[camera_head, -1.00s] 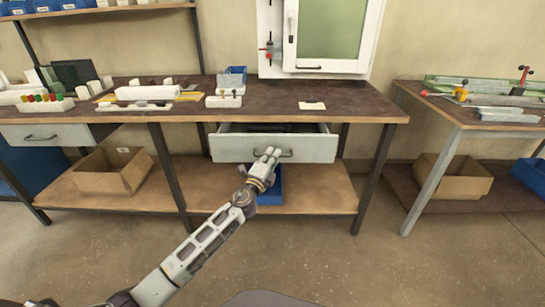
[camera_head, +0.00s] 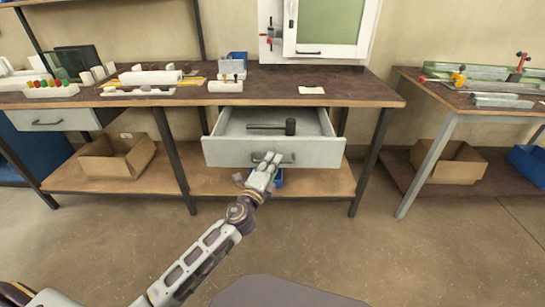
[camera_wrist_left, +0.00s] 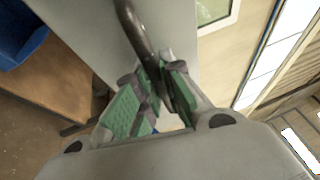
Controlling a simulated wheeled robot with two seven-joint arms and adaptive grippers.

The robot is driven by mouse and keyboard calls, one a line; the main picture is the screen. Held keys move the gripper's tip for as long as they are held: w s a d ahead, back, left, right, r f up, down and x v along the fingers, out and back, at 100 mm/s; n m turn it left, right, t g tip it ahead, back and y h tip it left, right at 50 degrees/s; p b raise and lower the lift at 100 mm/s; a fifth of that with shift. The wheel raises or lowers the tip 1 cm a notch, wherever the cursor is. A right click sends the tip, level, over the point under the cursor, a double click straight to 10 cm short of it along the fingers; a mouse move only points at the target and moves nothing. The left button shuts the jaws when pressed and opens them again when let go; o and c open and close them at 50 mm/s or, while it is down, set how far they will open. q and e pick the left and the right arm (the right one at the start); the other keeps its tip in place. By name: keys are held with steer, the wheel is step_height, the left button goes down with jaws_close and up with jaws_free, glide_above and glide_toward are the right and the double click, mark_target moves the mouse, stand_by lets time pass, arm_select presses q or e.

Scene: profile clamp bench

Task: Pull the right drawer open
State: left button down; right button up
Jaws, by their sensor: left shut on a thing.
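The right drawer (camera_head: 225,153) is a light grey drawer under the dark bench top, and it stands well out from the bench. A dark mallet-like tool (camera_head: 272,127) lies inside it. My left gripper (camera_head: 268,160) is at the drawer's front, shut on the dark bar handle (camera_head: 288,158). In the left wrist view the green-padded fingers (camera_wrist_left: 155,95) close around the handle (camera_wrist_left: 138,28), against the grey drawer front (camera_wrist_left: 85,25). My right gripper is not in view.
The left drawer (camera_head: 50,119) is shut. A cardboard box (camera_head: 117,160) sits on the lower shelf (camera_head: 80,180). A blue bin (camera_head: 279,178) is partly hidden below the right drawer. The floor (camera_head: 370,240) in front is clear.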

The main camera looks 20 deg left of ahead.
arm_select(q)
steer(key=shift+s+d, duration=0.1)
steer(key=shift+s, duration=0.25)
steer(key=c, duration=1.8)
jaws_free()
steer(key=shift+s+f, duration=0.1)
steer(key=shift+s, duration=0.1)
steer(key=v, duration=0.9)
steer(key=shift+s, duration=0.3)
